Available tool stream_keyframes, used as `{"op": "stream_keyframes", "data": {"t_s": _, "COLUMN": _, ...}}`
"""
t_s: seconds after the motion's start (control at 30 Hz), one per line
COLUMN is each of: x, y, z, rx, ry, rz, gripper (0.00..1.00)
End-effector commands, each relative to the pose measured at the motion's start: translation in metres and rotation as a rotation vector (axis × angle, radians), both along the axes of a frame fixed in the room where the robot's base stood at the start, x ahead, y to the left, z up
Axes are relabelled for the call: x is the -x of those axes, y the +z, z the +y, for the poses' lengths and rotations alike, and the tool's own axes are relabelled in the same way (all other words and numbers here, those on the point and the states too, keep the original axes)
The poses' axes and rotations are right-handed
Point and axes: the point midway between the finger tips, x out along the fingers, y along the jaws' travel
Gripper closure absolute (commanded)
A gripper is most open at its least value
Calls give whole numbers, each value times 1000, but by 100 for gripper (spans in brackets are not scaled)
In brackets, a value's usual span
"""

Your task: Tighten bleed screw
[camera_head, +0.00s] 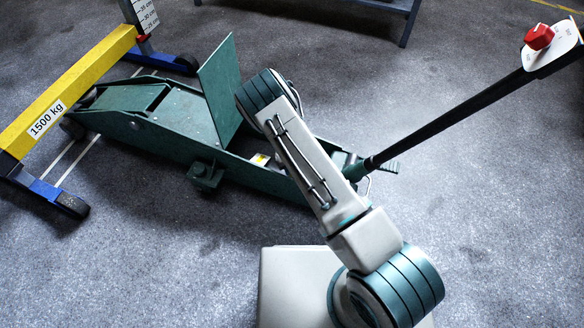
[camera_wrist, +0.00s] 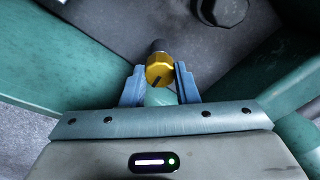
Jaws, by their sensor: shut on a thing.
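The bleed screw (camera_wrist: 160,68) is a brass-coloured knob with a dark slot or mark on its face, in the middle of the wrist view. My gripper (camera_wrist: 160,85) has its two blue fingers on either side of the knob and is shut on it. A dark stub shows just behind the knob. In the head view the green trolley jack (camera_head: 165,138) lies on the floor with its cover plate (camera_head: 220,88) raised. My arm hides the gripper and the screw there.
A dark round cap (camera_wrist: 222,10) is beyond the screw in the wrist view, with green jack walls on both sides. The jack's black handle (camera_head: 450,125) slopes up right to a red knob (camera_head: 539,37). A yellow 1500 kg beam (camera_head: 70,88) stands at left.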

Motion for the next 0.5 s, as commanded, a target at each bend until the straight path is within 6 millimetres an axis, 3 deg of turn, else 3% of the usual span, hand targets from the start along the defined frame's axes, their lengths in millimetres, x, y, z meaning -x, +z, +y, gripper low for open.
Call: {"op": "stream_keyframes", "data": {"t_s": 0.5, "x": -4, "y": 3, "z": 3, "rx": -4, "ry": -146, "rz": -10, "gripper": 95}}
